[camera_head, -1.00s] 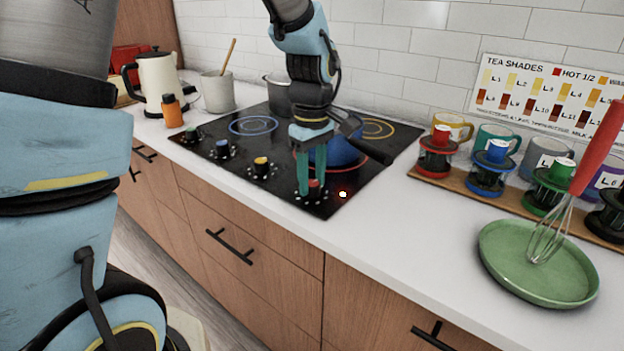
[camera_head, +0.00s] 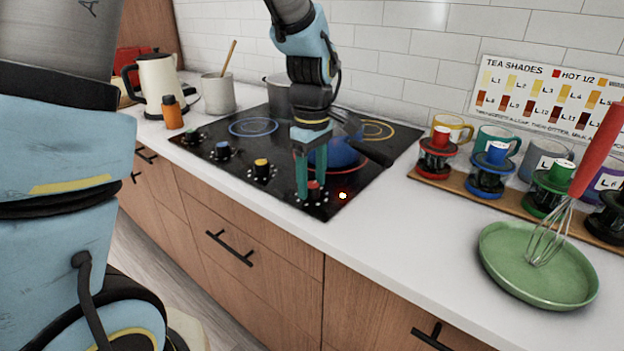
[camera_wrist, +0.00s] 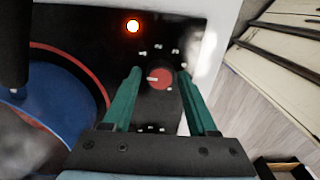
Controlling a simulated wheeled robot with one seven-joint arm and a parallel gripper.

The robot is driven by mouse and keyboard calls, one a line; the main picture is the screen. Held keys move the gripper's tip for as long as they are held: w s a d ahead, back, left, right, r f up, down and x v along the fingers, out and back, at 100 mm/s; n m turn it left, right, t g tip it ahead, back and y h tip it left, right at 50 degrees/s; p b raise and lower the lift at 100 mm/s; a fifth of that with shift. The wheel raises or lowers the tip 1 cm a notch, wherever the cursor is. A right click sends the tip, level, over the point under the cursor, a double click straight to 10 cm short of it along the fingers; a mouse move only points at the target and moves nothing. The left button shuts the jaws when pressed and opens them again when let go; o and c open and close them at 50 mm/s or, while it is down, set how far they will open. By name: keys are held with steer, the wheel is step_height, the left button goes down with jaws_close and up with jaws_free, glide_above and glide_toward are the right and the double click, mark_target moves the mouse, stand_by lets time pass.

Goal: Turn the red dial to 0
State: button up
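The red dial (camera_head: 314,190) is at the near right corner of the black cooktop (camera_head: 222,174). In the wrist view the dial (camera_wrist: 160,79) has a pale pointer mark on its left part and small white marks around it on the panel. My gripper (camera_head: 312,184) points down over the dial with its green fingers apart. In the wrist view the fingers of my gripper (camera_wrist: 160,72) stand on either side of the dial, with a visible gap to it. A small red light (camera_head: 343,195) glows beside the dial; it also shows in the wrist view (camera_wrist: 133,25).
A blue pot (camera_head: 341,153) with a dark handle sits on the red-ringed burner close behind my gripper. Yellow (camera_head: 262,168), blue (camera_head: 223,150) and green (camera_head: 194,137) dials line the front edge to the left.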

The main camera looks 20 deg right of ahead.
mark_target(312, 185)
steer(key=shift+o, duration=0.8)
step_height(312, 185, up, 11)
steer(key=b, duration=0.1)
steer(key=shift+f, duration=0.1)
steer(key=a+f+m, duration=0.3)
steer(key=a+f, duration=0.2)
steer(key=a, duration=0.9)
steer(key=w+a+f+m+t, duration=0.1)
steer(key=a+f+m, duration=0.3)
steer(key=a, duration=1)
step_height(312, 185, down, 2)
steer(key=shift+a+t, duration=0.3)
steer(key=shift+a, duration=0.05)
steer(key=shift+w, duration=0.1)
steer(key=shift+c, duration=0.4)
